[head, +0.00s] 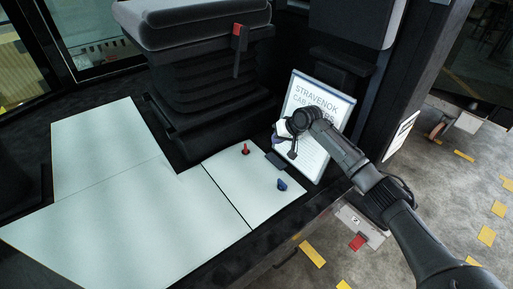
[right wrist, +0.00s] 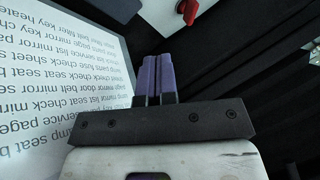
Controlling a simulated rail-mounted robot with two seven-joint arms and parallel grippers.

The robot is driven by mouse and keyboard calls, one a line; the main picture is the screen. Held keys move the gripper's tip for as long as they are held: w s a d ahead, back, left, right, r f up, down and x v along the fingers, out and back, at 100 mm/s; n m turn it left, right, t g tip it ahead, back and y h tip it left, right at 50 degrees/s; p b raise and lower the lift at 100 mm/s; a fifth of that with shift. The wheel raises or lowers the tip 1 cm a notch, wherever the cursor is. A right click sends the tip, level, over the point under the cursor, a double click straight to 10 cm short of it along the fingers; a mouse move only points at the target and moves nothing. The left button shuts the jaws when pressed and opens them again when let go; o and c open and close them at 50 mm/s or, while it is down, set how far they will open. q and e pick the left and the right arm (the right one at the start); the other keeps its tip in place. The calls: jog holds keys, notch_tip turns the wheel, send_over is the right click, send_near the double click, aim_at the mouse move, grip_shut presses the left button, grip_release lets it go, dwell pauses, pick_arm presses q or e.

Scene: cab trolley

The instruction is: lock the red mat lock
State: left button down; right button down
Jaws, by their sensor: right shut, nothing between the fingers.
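The red mat lock (head: 245,149) is a small upright red knob on the pale floor mat (head: 222,178), near the seat base. A blue lock (head: 282,185) sits on the same mat, nearer its front right edge. My right gripper (head: 292,153) hangs in front of the white sign, right of the red lock and apart from it. In the right wrist view its purple fingers (right wrist: 157,78) are together and empty. My left gripper is not in view.
The white sign (head: 319,100) stands close behind my right gripper. The dark seat (head: 200,50) with a red-tipped lever (head: 238,40) rises behind the mat. A dark tab (head: 275,161) is at the mat's right edge. The larger mats at left are clear.

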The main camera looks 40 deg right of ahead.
jog(key=b, duration=0.6)
send_near(253, 155)
jog(key=w+f, duration=0.1)
jog(key=w+d+f, duration=0.1)
jog(key=w+f, duration=0.1)
jog(key=f, duration=0.1)
jog(key=shift+d+f, duration=0.1)
jog(key=shift+d, duration=0.15)
jog(key=shift+w+a+f+b, duration=0.2)
jog(key=shift+w+a+b, duration=0.45)
jog(key=shift+w+a, duration=0.35)
jog(key=shift+w+a+r+b, duration=0.15)
jog(key=shift+w+a+b, duration=0.15)
jog(key=shift+a, duration=0.35)
